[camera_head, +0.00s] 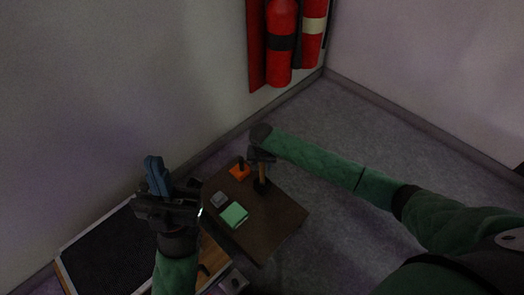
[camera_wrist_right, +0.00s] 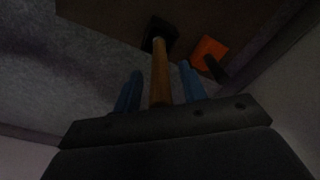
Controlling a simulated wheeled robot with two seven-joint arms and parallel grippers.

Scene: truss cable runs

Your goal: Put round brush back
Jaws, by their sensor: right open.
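A brush with a wooden handle (camera_head: 263,173) stands on the small brown table (camera_head: 275,225), its dark lower end (camera_wrist_right: 158,36) against the tabletop. I cannot tell whether that dark end is the brush head or a holder. My right gripper (camera_head: 262,157) is over the handle's upper end. In the right wrist view the wooden handle (camera_wrist_right: 160,78) runs between the two blue fingers (camera_wrist_right: 160,88), with gaps at both sides, so the gripper is open around it. My left gripper (camera_head: 156,176) points up, away from the table; its blue fingers look close together.
An orange block with a dark handle (camera_head: 239,171) stands near the brush. A grey item (camera_head: 220,199) and a green pad (camera_head: 234,214) lie on the table. A dark-topped case (camera_head: 105,250) is at lower left. Red extinguishers (camera_head: 281,45) hang on the wall.

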